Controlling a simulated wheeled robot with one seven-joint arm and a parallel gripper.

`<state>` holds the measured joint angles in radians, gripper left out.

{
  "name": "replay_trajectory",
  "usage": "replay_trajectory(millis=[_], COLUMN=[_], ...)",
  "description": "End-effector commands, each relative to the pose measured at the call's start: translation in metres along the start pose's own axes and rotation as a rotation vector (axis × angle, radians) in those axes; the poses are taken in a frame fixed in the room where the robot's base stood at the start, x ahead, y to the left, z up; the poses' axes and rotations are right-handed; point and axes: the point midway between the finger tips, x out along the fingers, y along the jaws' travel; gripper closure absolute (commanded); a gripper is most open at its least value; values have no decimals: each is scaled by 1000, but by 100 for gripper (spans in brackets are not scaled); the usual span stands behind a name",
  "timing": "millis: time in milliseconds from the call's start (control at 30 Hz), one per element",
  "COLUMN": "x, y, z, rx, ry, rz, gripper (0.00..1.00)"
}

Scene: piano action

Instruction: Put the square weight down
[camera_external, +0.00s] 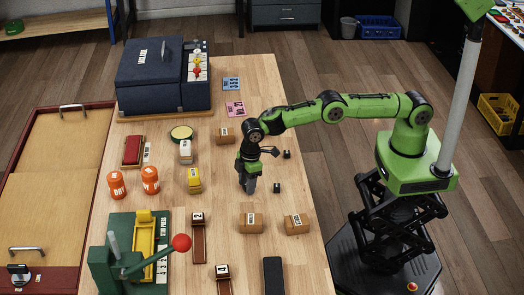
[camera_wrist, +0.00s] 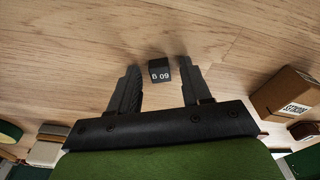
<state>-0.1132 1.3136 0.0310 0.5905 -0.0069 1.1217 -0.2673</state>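In the wrist view a small black cube marked B 09 (camera_wrist: 159,71) shows between my fingertips, with a gap on each side. My gripper (camera_wrist: 158,72) is open, and neither finger appears to touch the cube. In the external view my gripper (camera_external: 250,184) points down low over the middle right of the table. Two small black blocks, one upper (camera_external: 287,154) and one lower (camera_external: 277,188), stand to its right. I cannot tell which block in the external view is B 09, or whether my gripper hides another. Nothing visible is labelled as the square weight.
Cardboard boxes stand at the front (camera_external: 250,223) and upper left (camera_external: 224,136) of my gripper; one shows in the wrist view (camera_wrist: 285,95). A green press with a red-knobbed lever (camera_external: 130,262) stands front left. Orange jars (camera_external: 150,180) and a blue case (camera_external: 150,78) are farther left.

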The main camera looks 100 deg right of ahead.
Motion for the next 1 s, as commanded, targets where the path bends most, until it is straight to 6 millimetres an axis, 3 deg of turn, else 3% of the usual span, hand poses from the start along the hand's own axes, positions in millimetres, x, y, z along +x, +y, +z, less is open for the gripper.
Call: replay_trajectory(millis=[267, 700, 1000], x=[-7, -111, -125], y=[0, 0, 0], z=[-1, -1, 0], rx=[0, 0, 0], ry=[1, 3, 0], rz=[0, 1, 1], gripper=[52, 52, 52])
